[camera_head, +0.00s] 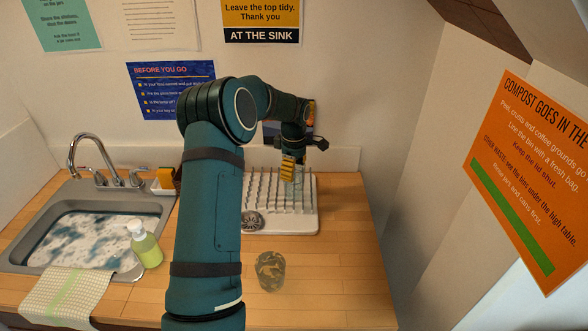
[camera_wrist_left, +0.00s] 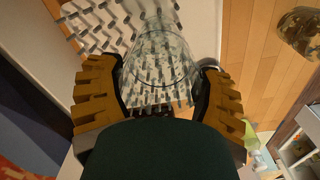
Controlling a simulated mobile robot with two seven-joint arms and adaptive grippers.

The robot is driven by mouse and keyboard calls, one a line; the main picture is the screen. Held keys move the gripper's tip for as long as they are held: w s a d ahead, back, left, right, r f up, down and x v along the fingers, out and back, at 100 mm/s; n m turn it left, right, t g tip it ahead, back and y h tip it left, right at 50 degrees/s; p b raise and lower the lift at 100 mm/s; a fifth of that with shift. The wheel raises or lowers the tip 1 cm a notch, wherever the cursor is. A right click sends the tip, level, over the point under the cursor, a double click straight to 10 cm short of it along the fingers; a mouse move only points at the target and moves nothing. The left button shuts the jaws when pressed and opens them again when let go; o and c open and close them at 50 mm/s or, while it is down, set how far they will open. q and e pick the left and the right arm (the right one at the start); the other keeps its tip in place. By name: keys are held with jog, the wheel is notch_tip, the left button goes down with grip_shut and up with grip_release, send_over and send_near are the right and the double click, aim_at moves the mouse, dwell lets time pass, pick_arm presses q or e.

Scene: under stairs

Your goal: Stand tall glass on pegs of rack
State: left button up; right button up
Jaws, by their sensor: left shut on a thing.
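My left gripper (camera_head: 290,168) is over the white peg rack (camera_head: 307,222), fingers pointing down. In the left wrist view its yellow ridged fingers (camera_wrist_left: 160,95) are shut on the sides of a clear tall glass (camera_wrist_left: 160,62). The rack's grey pegs show around and through the glass. In the head view the glass (camera_head: 297,183) is faint among the pegs below the fingers. I cannot tell whether it touches the rack or whether a peg is inside it. My arm hides the rack's left part. My right gripper is not in view.
A short patterned glass (camera_head: 270,270) stands on the wooden counter (camera_head: 335,270) in front of the rack. A round metal strainer (camera_head: 252,221) lies at the rack's front. The sink (camera_head: 85,235), green soap bottle (camera_head: 145,246) and cloth (camera_head: 65,295) are left. The counter's right side is clear.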

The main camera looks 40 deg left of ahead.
pick_arm(q)
jog(key=shift+f, duration=0.1)
jog(key=o, duration=1.3)
jog(key=shift+f, duration=0.1)
jog(key=shift+c, duration=0.2)
notch_tip(320, 180, up, 12)
jog(key=shift+r, duration=0.2)
jog(key=shift+d+f, duration=0.1)
